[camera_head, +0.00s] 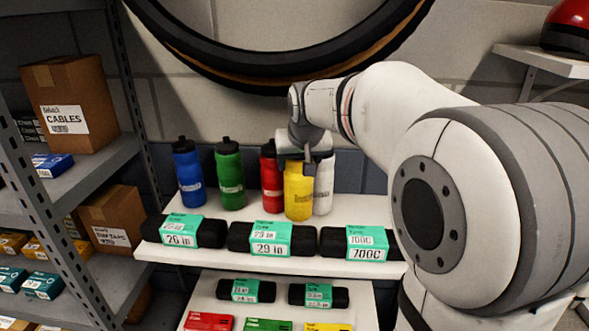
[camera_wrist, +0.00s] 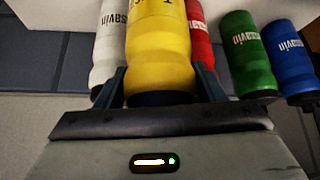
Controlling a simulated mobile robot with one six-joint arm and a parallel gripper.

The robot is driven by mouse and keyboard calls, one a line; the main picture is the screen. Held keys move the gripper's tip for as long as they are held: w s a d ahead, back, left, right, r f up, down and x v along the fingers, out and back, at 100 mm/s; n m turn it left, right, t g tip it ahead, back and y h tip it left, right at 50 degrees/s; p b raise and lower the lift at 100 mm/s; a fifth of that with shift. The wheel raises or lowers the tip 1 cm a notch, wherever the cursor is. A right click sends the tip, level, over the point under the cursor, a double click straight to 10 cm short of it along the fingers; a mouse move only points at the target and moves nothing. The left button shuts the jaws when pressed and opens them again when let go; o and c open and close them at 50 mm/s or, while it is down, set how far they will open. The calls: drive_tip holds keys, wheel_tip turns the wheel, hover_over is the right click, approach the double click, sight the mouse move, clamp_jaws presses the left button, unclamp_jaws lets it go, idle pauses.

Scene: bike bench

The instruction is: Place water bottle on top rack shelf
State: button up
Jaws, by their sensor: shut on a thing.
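A yellow water bottle (camera_head: 298,190) is in my gripper (camera_head: 296,160), in front of the red and white bottles on the top shelf (camera_head: 160,252). In the wrist view the yellow bottle (camera_wrist: 160,55) sits between the two dark fingers of my gripper (camera_wrist: 162,85), which are shut on its upper part. The bottle looks upright. Whether its base touches the shelf I cannot tell. A blue bottle (camera_head: 188,175), a green bottle (camera_head: 230,178), a red bottle (camera_head: 271,178) and a white bottle (camera_head: 324,185) stand in a row at the back. The yellow one partly hides the red and white ones.
Black tube rolls with teal labels (camera_head: 271,240) line the shelf's front edge. A lower shelf (camera_head: 205,305) holds smaller rolls and boxes. A grey metal rack (camera_head: 75,190) with cartons stands at left. A tire (camera_head: 280,75) hangs on the wall above the bottles.

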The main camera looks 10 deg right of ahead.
sight(298, 189)
wheel_tip(298, 189, down, 2)
drive_tip(key=shift+f+p, duration=0.25)
drive_tip(key=shift+p, duration=0.1)
drive_tip(key=shift+w+f, duration=0.25)
drive_tip(key=shift+f, duration=0.1)
drive_tip(key=shift+s+f, duration=0.1)
drive_tip(key=shift+f, duration=0.05)
drive_tip(key=o, duration=1.3)
drive_tip(key=shift+c, duration=0.2)
